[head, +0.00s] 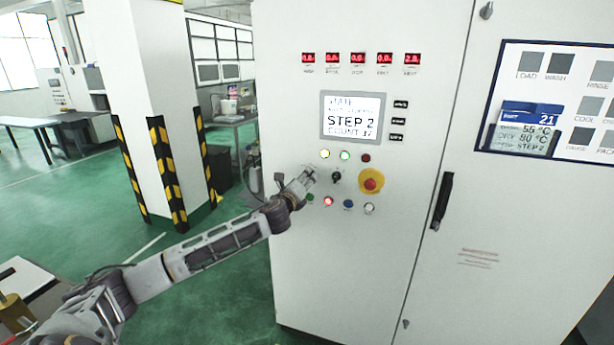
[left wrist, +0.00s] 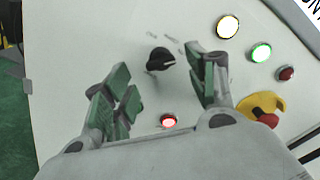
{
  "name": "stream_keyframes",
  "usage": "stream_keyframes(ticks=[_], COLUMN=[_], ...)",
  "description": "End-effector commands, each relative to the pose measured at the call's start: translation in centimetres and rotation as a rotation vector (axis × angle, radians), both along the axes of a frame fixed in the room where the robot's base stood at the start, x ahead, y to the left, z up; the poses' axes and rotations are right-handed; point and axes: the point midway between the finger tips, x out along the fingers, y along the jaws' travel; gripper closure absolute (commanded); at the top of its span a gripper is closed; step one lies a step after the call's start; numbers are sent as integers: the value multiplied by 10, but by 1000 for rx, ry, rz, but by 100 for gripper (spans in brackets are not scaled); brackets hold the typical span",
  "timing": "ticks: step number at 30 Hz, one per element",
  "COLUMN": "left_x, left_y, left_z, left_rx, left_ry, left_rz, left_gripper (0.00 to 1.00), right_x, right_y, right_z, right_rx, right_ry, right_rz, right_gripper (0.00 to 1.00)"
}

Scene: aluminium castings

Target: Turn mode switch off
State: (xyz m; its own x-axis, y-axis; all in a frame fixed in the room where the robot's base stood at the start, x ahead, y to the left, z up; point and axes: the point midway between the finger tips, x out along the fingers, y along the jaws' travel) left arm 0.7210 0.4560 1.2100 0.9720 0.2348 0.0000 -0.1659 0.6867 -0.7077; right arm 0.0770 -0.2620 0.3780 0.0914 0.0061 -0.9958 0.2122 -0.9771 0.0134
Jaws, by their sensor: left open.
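The mode switch is a black rotary knob (head: 336,177) on the white control cabinet, left of the yellow and red emergency stop (head: 371,181). In the left wrist view the knob (left wrist: 160,59) sits ahead of the fingertips, between their lines, with its pointer turned to one side. My left gripper (head: 309,177) is open in front of the panel, just left of the knob in the head view. In the left wrist view its green-padded fingers (left wrist: 165,92) stand apart with nothing between them. My right gripper is in neither view.
Lit yellow (head: 325,154) and green (head: 345,155) lamps and a dark red lamp (head: 366,158) sit above the knob. A lit red button (head: 328,201) and other buttons are below. The screen (head: 352,115) reads STEP 2. A striped pillar (head: 150,110) stands left.

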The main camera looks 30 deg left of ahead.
Motion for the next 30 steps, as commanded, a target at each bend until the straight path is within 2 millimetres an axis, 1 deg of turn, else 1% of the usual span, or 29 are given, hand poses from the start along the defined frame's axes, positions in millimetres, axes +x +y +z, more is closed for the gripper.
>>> stream_keyframes(ticks=[9,15,21,29,30], left_x=[24,36,41,41,41], left_y=[6,8,9,9,9], left_z=[1,1,0,0,0], left_rx=[-1,1,1,1,1], left_ry=[-1,0,1,0,0], left_rz=[1,-1,-1,-1,-1], left_gripper=[43,43,43,43,44], right_x=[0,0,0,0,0], right_y=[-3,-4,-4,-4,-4], right_z=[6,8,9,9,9], right_rx=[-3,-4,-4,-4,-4], right_ry=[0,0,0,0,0], right_rz=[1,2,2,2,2], right_gripper=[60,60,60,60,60])
